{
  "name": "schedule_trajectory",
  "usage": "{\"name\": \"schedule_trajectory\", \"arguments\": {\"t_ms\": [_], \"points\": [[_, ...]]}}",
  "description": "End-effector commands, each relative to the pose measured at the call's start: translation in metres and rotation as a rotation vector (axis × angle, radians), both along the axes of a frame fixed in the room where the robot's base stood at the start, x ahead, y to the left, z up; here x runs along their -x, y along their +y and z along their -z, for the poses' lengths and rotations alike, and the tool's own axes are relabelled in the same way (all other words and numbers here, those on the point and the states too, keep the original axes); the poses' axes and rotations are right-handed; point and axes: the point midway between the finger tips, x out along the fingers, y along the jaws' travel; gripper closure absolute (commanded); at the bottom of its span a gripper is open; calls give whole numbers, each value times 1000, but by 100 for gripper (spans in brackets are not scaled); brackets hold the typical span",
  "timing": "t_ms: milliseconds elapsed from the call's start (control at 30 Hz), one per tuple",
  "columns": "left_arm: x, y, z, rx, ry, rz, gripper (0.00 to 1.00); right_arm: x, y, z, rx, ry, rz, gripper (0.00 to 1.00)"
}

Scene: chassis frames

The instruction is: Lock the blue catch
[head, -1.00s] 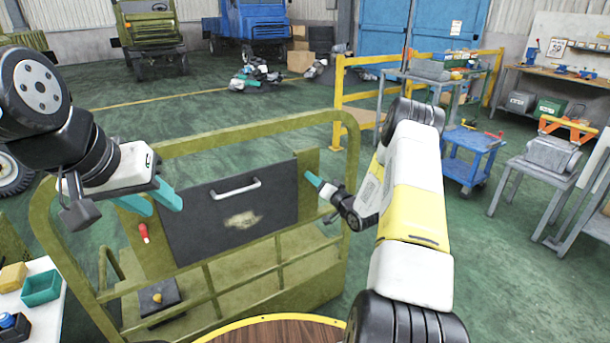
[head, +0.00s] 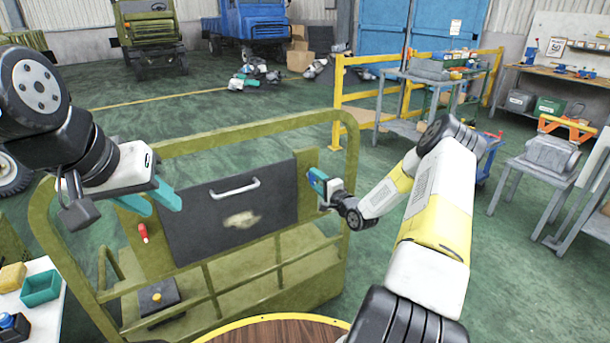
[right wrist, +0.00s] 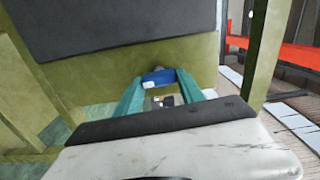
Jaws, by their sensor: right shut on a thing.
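The blue catch (right wrist: 158,77) sits on the olive post (right wrist: 180,55) beside the dark panel, and it also shows in the head view (head: 311,177), partly hidden by my gripper. My right gripper (head: 318,181) is at the post right of the panel. In the right wrist view its two teal fingers (right wrist: 160,92) reach up to the catch, one on each side, shut on it. My left gripper (head: 155,204) hangs over the left part of the frame, open and empty, above a red catch (head: 143,233).
The dark panel (head: 200,228) with a white handle (head: 236,188) fills the middle of the olive frame (head: 240,128). A round wooden table (head: 270,332) is in front. A white table (head: 45,312) with a teal bin (head: 41,288) stands at left.

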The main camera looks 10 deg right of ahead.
Motion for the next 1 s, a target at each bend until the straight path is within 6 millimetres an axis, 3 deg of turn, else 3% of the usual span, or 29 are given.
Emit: {"name": "schedule_trajectory", "arguments": {"t_ms": [733, 767, 800, 867, 1000], "points": [[0, 0, 0, 0, 0, 0, 64, 1, 0, 3, -82, 35, -1, 95], [0, 0, 0, 0, 0, 0, 64, 1, 0, 3, -82, 35, -1, 51], [0, 0, 0, 0, 0, 0, 64, 1, 0, 3, -82, 34, -1, 43], [0, 0, 0, 0, 0, 0, 64, 1, 0, 2, -81, 34, -1, 33], [0, 0, 0, 0, 0, 0, 64, 1, 0, 2, -81, 32, 0, 33]]}}
